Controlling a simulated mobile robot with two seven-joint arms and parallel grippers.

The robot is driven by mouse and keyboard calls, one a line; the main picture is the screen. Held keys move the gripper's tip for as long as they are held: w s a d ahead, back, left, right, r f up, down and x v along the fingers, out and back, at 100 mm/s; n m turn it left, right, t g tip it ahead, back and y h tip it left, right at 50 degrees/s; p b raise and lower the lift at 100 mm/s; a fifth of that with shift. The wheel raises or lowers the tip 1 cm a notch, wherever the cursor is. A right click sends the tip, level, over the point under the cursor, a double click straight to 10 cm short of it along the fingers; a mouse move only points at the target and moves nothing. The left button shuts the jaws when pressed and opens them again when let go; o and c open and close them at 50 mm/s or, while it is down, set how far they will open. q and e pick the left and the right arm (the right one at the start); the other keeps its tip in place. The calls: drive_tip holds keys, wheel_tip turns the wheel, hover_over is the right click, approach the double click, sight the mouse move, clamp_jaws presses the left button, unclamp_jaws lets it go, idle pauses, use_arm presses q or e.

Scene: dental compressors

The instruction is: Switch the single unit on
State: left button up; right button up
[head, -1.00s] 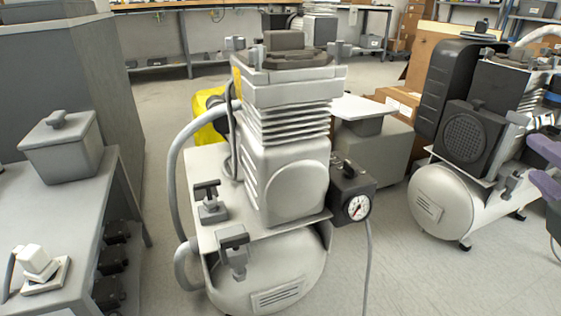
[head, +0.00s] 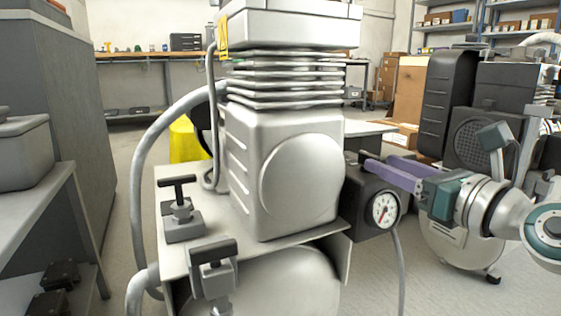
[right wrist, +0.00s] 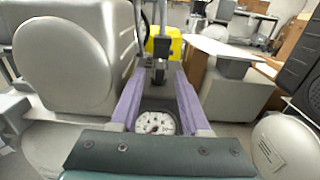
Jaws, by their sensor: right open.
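The single compressor unit (head: 285,170) stands in the middle of the head view, with a pale ribbed body above a rounded tank. A black switch box (head: 362,205) with a round white gauge (head: 385,209) sits on its right side. My right gripper (head: 374,162) has purple fingers and is open at the top of this box. In the right wrist view, the fingers (right wrist: 160,78) lie either side of the box, with the gauge (right wrist: 156,123) between them. A small dark upright switch part (right wrist: 160,60) shows between the fingertips; its position is unclear. My left gripper is not in view.
A second compressor (head: 465,130) stands behind my right arm. A grey bench (head: 60,185) is at the left. A grey hose (head: 140,180) curves along the unit's left side. Boxes and shelves stand at the back; some floor is open between.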

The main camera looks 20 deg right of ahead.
sight(369, 153)
drive_tip(key=shift+w+a+b, duration=0.15)
drive_tip(key=shift+w+b, duration=0.25)
drive_tip(key=shift+w, duration=0.9)
drive_tip(key=shift+w+a+b, duration=0.1)
drive_tip(key=shift+w+b, duration=0.25)
drive_tip(key=shift+w, duration=0.95)
drive_tip(key=shift+c, duration=0.3)
clamp_jaws()
